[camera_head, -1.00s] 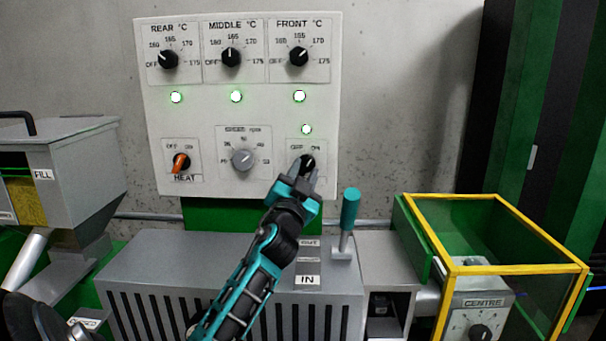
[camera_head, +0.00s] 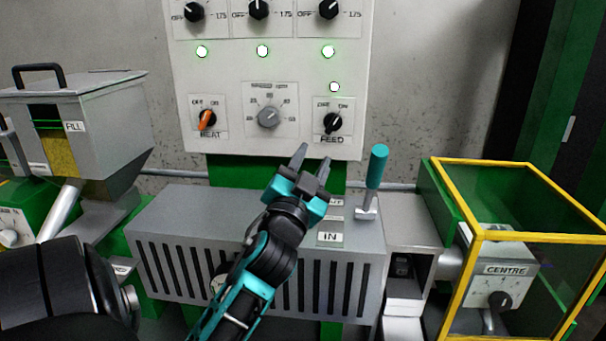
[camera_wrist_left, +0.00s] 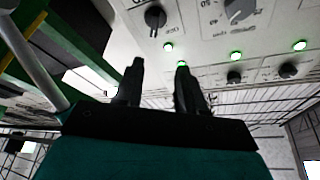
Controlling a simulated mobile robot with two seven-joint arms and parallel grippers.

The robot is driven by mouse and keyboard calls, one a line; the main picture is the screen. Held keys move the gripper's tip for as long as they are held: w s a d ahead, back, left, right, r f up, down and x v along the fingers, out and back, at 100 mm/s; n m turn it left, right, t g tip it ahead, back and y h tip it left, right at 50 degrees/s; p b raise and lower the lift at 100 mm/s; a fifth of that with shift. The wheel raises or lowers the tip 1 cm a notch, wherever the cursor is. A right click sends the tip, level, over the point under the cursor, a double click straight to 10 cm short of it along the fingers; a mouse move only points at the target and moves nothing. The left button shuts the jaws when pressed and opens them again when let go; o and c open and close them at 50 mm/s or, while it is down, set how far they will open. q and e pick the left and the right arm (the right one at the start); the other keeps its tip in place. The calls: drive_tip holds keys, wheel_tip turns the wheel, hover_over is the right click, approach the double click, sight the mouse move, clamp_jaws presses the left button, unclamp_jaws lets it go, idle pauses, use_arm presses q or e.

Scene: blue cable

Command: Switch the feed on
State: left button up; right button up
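The FEED switch (camera_head: 333,122) is a black knob at the lower right of the white panel. Its pale pointer leans to the upper right, towards ON. The small lamp (camera_head: 334,87) above it is lit. My left gripper (camera_head: 312,160) is open and empty, below and left of the knob and apart from it. In the left wrist view the two fingers (camera_wrist_left: 158,85) stand apart with nothing between them. The black knob (camera_wrist_left: 155,17) shows upside down beyond them, with its lit lamp (camera_wrist_left: 168,46). My right gripper is not in view.
The orange HEAT switch (camera_head: 207,119) and grey speed dial (camera_head: 269,117) sit left of FEED. A teal-handled lever (camera_head: 376,168) stands just right of my gripper. A yellow-framed guard (camera_head: 450,232) is at right, a hopper (camera_head: 105,110) at left.

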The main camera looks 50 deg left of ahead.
use_arm(q)
drive_tip(key=shift+s+d, duration=0.35)
drive_tip(key=shift+s, duration=0.3)
drive_tip(key=shift+s+d, duration=0.3)
drive_tip(key=shift+s, duration=0.3)
drive_tip(key=shift+s+d, duration=0.35)
drive_tip(key=shift+s, duration=0.3)
drive_tip(key=shift+s, duration=0.1)
